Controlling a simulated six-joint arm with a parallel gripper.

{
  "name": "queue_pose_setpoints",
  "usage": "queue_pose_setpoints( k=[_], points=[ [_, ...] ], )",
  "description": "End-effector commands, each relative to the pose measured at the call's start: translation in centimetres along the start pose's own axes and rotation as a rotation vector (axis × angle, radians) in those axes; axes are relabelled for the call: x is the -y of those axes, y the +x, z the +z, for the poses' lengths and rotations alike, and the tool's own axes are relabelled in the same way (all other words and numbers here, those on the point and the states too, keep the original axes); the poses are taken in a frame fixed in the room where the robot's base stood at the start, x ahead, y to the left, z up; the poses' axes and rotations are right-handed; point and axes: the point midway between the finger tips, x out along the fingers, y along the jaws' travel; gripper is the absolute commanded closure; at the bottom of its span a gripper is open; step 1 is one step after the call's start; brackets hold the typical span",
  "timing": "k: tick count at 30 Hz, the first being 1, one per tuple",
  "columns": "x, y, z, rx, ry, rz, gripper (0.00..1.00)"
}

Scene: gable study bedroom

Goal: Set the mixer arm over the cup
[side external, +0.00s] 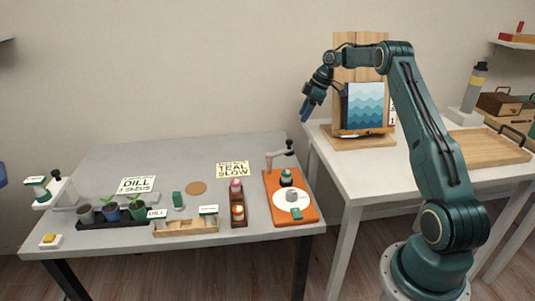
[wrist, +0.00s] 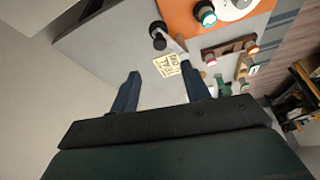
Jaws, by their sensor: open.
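The mixer stands on an orange board (side external: 271,207) at the right end of the grey table. Its pale mixer arm (side external: 279,154) with a dark knob is raised at the board's back edge, apart from the cup. A small grey cup (side external: 292,196) sits on a white disc (side external: 283,207) toward the front of the board. In the wrist view the dark knob (wrist: 158,36) is at the top; the white disc (wrist: 237,8) is cut off and the cup is not clearly seen. My gripper (side external: 308,109) is open and empty, high above and behind the board; its fingers (wrist: 162,92) show apart.
A wooden stand with a blue wave picture (side external: 366,107) is close right of my gripper.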

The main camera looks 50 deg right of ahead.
Motion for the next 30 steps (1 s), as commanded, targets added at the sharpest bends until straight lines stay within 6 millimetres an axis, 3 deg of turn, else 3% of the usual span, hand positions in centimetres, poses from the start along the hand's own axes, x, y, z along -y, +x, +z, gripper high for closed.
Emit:
queue_pose_setpoints(
  k=[18, 30],
  points=[
    [0.1, 9.2, 0.0, 0.001, -0.001, -0.003, 0.53],
    [0.0, 10.8, 0.0, 0.001, 0.000, -0.001, 0.53]
  ],
)
